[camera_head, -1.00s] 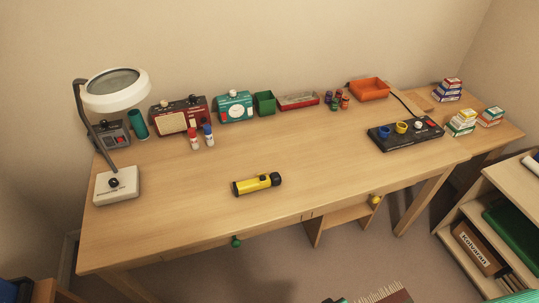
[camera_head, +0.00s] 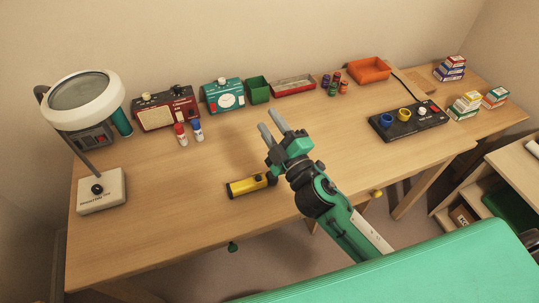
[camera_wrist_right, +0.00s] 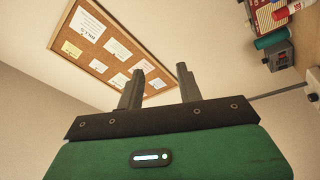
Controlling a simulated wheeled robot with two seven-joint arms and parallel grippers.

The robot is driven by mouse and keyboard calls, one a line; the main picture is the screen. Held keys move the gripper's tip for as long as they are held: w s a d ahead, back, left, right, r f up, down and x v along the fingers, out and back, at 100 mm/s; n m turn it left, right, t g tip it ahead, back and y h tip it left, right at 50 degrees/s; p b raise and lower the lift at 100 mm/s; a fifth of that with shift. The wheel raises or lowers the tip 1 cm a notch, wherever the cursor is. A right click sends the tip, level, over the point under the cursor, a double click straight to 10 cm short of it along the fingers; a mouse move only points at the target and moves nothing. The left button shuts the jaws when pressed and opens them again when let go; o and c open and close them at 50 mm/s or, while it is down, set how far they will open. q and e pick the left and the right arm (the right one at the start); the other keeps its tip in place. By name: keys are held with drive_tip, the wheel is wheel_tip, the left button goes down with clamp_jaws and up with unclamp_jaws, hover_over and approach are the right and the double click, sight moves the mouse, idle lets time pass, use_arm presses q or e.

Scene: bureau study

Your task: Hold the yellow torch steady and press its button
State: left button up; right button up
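The yellow torch (camera_head: 246,186) lies on its side near the front middle of the desk, its black end to the right. Its button is too small to make out. My right gripper (camera_head: 273,131) is raised above the desk, behind and right of the torch, and does not touch it. Its two grey fingers stand apart with nothing between them; in the right wrist view the fingers (camera_wrist_right: 158,80) are also apart and empty. The torch is not in the wrist view. My left gripper is not in view.
A magnifier lamp (camera_head: 102,190) stands at the left. A black control panel (camera_head: 408,121) lies at the right. The desk's middle left is clear. The wrist view shows a corkboard (camera_wrist_right: 105,45).

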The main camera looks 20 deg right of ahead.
drive_tip(key=s+a+r+n+g+y, duration=0.1)
drive_tip(key=s+a+n+g+y, duration=0.1)
drive_tip(key=a+n+g+y, duration=0.75)
drive_tip(key=s+a+n+g+y, duration=0.2)
drive_tip(key=a+n+g+y, duration=0.15)
drive_tip(key=n, duration=1.05)
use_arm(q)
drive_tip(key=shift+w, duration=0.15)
use_arm(e)
wheel_tip(320, 180, down, 11)
drive_tip(key=w+d+n+g+h, duration=0.1)
drive_tip(key=d+n+g+h, duration=0.2)
drive_tip(key=n+g+h, duration=0.35)
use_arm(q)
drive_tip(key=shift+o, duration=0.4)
use_arm(e)
drive_tip(key=w+d+f+n+t+h, duration=0.1)
drive_tip(key=w+d+f+h, duration=0.1)
drive_tip(key=d+h, duration=0.2)
drive_tip(key=w+d+f+n+t+h, duration=0.1)
drive_tip(key=w+d+f+h, duration=0.1)
drive_tip(key=d+h, duration=0.2)
drive_tip(key=d, duration=0.2)
drive_tip(key=shift+w+d+f, duration=0.3)
drive_tip(key=shift+f, duration=0.05)
